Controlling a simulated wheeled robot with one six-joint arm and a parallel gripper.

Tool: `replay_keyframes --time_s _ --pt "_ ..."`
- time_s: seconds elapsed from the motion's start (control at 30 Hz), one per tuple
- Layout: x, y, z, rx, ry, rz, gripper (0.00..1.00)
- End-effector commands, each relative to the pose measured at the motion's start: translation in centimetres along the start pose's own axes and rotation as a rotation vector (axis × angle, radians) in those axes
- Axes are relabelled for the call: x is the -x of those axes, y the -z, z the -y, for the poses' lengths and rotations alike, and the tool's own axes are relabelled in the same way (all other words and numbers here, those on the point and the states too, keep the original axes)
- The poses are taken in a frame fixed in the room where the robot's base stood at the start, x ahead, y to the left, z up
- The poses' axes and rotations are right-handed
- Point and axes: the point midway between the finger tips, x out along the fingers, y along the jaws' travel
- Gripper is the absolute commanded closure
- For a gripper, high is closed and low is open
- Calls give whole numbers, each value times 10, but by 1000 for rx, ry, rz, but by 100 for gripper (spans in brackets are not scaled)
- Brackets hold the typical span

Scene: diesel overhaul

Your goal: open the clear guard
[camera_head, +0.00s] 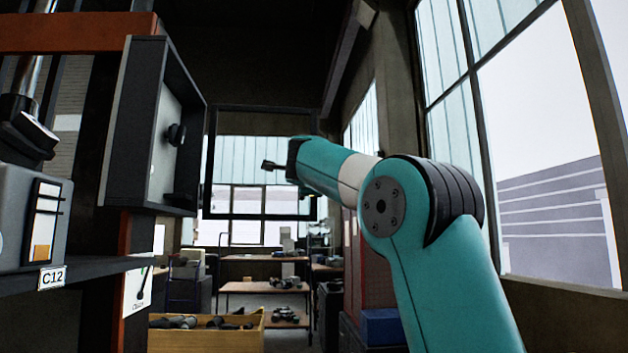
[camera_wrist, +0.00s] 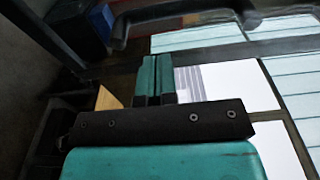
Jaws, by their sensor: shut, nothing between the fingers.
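The clear guard (camera_head: 240,140) is a see-through pane in a thin black frame. It stands out to the right from the edge of a dark open-fronted box (camera_head: 122,120), with the room and windows showing through it. The box's inside, with a dark knob (camera_head: 176,134), is uncovered on the side facing the guard. My gripper (camera_head: 265,165) points left and overlaps the pane in the head view; I cannot tell whether it touches. In the wrist view its teal fingers (camera_wrist: 156,68) are together and empty. A dark bar (camera_wrist: 185,13) crosses beyond them, perhaps the guard's frame.
A shelf labelled C12 (camera_head: 52,277) with grey equipment is at the left. A yellow crate (camera_head: 205,338) of dark parts stands low in front, with wooden benches (camera_head: 250,287) behind it. Tall windows (camera_head: 540,130) line the right side. The space around the arm's end looks clear.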

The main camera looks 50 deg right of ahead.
Motion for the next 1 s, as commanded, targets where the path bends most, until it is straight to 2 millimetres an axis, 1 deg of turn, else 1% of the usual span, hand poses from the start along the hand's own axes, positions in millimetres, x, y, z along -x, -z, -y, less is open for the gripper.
replay_keyframes --time_s 0.27,0.37,0.47,0.57,0.6,0.8,0.9,1.0 --pt "1 0 0 -1 1 -1 100" --pt "6 1 -2 -1 1 -2 100" --pt "17 4 -4 -3 3 -5 100" --pt "34 9 -6 -3 3 -11 100" --pt "45 11 -6 -5 5 -12 100" --pt "92 13 -4 -3 4 -5 100" --pt "110 15 -4 -4 2 -4 100" --pt "122 16 -2 -2 1 -5 100"
